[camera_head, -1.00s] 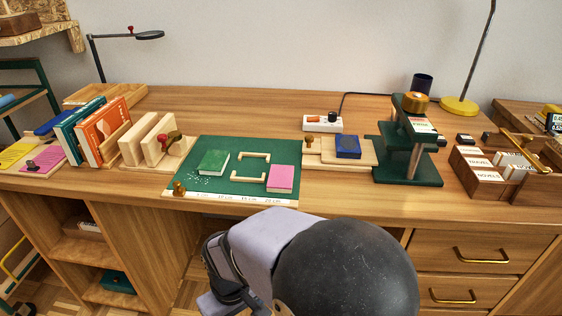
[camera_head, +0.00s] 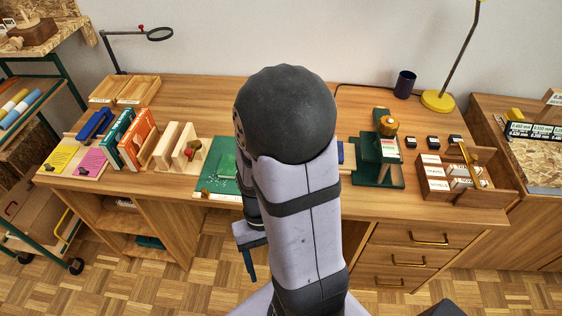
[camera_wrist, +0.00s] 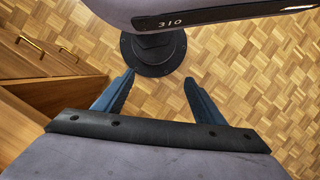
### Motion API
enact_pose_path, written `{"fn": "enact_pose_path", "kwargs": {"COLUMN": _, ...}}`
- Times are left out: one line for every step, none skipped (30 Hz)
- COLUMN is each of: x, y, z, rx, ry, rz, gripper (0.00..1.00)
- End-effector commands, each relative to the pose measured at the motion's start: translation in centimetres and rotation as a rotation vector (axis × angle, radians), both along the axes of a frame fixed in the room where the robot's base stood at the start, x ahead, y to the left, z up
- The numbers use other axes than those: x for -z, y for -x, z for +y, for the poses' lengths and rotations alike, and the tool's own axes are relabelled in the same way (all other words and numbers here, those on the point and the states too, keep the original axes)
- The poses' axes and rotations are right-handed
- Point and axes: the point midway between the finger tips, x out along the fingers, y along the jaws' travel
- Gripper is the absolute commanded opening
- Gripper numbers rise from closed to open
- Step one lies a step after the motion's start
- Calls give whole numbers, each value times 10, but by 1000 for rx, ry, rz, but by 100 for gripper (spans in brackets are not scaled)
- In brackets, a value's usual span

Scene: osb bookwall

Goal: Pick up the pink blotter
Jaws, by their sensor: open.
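A flat pink piece (camera_head: 91,163) lies at the left end of the desk, beside a yellow one; I cannot tell if it is the blotter. Another pink block, on the green mat (camera_head: 218,152) in the earlier head view, is now hidden behind my arm. My gripper (camera_wrist: 159,76) is open and empty in the wrist view, with two blue fingers apart above the parquet floor. In the head view, a blue finger of my gripper (camera_head: 250,264) hangs in front of the desk, below its top and away from both pink things.
Orange book (camera_head: 137,136), green book and wooden holder (camera_head: 176,146) stand left of the mat. A green stand (camera_head: 380,160) and a wooden divided box (camera_head: 462,178) are to the right. Drawers (camera_head: 405,235) are below. The desk's back strip is mostly clear.

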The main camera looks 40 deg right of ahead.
Motion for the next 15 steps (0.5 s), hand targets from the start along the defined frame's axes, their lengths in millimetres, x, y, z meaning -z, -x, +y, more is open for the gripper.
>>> {"fn": "enact_pose_path", "kwargs": {"x": -28, "y": 3, "z": 0, "rx": 23, "ry": -8, "rz": 16, "gripper": 64}}
{"fn": "enact_pose_path", "kwargs": {"x": -34, "y": 5, "z": 0, "rx": 35, "ry": -12, "rz": 23, "gripper": 64}}
{"fn": "enact_pose_path", "kwargs": {"x": -43, "y": 6, "z": 0, "rx": 53, "ry": -17, "rz": 29, "gripper": 64}}
{"fn": "enact_pose_path", "kwargs": {"x": -49, "y": 7, "z": 0, "rx": 66, "ry": -19, "rz": 33, "gripper": 64}}
{"fn": "enact_pose_path", "kwargs": {"x": -55, "y": 7, "z": 0, "rx": 79, "ry": -22, "rz": 37, "gripper": 64}}
{"fn": "enact_pose_path", "kwargs": {"x": -63, "y": 8, "z": 0, "rx": 99, "ry": -26, "rz": 41, "gripper": 64}}
{"fn": "enact_pose_path", "kwargs": {"x": -68, "y": 8, "z": 0, "rx": 114, "ry": -29, "rz": 41, "gripper": 64}}
{"fn": "enact_pose_path", "kwargs": {"x": -74, "y": 7, "z": 0, "rx": 129, "ry": -30, "rz": 41, "gripper": 64}}
{"fn": "enact_pose_path", "kwargs": {"x": -81, "y": 7, "z": 0, "rx": 148, "ry": -32, "rz": 41, "gripper": 64}}
{"fn": "enact_pose_path", "kwargs": {"x": -86, "y": 6, "z": -1, "rx": 166, "ry": -33, "rz": 37, "gripper": 64}}
{"fn": "enact_pose_path", "kwargs": {"x": -90, "y": 5, "z": -1, "rx": 182, "ry": -33, "rz": 35, "gripper": 64}}
{"fn": "enact_pose_path", "kwargs": {"x": -96, "y": 3, "z": -2, "rx": 205, "ry": -31, "rz": 27, "gripper": 64}}
{"fn": "enact_pose_path", "kwargs": {"x": -99, "y": 1, "z": -3, "rx": 223, "ry": -29, "rz": 17, "gripper": 64}}
{"fn": "enact_pose_path", "kwargs": {"x": -102, "y": -2, "z": -5, "rx": 242, "ry": -24, "rz": 9, "gripper": 64}}
{"fn": "enact_pose_path", "kwargs": {"x": -104, "y": -7, "z": -7, "rx": 271, "ry": -16, "rz": -11, "gripper": 64}}
